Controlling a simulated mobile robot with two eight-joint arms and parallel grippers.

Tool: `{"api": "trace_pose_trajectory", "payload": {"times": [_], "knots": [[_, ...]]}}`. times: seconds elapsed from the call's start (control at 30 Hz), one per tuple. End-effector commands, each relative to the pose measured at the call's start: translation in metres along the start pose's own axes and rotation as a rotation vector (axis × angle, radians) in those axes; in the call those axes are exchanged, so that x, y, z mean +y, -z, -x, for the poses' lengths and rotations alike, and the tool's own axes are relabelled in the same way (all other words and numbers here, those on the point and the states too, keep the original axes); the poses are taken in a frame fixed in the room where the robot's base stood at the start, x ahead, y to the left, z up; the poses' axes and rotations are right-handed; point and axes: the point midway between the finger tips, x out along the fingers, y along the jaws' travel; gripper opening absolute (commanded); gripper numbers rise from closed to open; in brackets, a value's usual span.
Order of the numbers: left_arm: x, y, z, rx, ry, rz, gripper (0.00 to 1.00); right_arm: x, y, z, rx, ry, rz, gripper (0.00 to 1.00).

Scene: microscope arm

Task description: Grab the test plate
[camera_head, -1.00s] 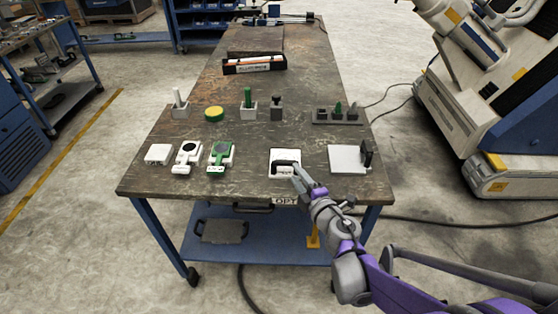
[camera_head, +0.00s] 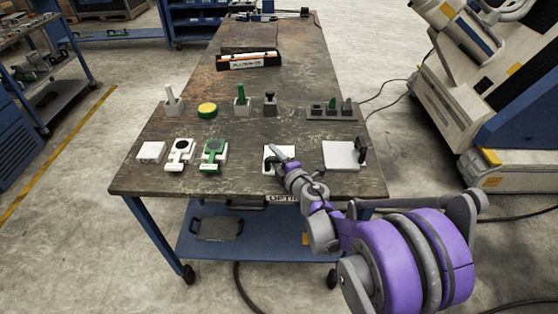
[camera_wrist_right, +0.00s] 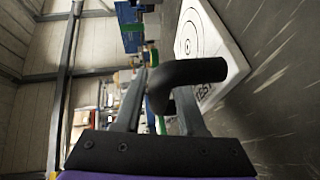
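The test plate (camera_head: 289,151) is a white square plate lying near the front edge of the workbench in the head view. In the right wrist view the plate (camera_wrist_right: 225,50) shows target rings, the printed word TEST and a thick black handle (camera_wrist_right: 195,72). My right gripper (camera_head: 276,156) is over the plate and hides part of it and most of the handle. In the wrist view the two fingers of this gripper (camera_wrist_right: 160,85) stand apart, with the curved end of the handle between or just before them; contact cannot be told. My left gripper is out of view.
White and green devices (camera_head: 214,152) lie to the left. Small blocks and a dark holder (camera_head: 332,112) stand behind.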

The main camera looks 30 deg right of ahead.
Motion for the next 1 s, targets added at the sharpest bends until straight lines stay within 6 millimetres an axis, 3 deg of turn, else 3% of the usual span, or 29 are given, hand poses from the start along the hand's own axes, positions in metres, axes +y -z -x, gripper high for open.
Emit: {"api": "trace_pose_trajectory", "payload": {"times": [0.1, 0.33, 0.57, 1.0], "knots": [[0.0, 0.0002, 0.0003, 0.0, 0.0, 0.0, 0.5, -0.0001, 0.0004, -0.009, 0.001, 0.0, 0.0, 0.4], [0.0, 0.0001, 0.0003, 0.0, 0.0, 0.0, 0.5, -0.0001, 0.0001, -0.0095, 0.0, 0.0, 0.0, 0.4], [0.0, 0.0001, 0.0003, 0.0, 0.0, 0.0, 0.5, -0.0001, 0.0001, -0.0093, -0.001, 0.0, 0.0, 0.0], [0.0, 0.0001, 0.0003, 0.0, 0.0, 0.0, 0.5, 0.0, -0.0001, -0.0092, -0.001, 0.0, 0.0, 0.0]]}}
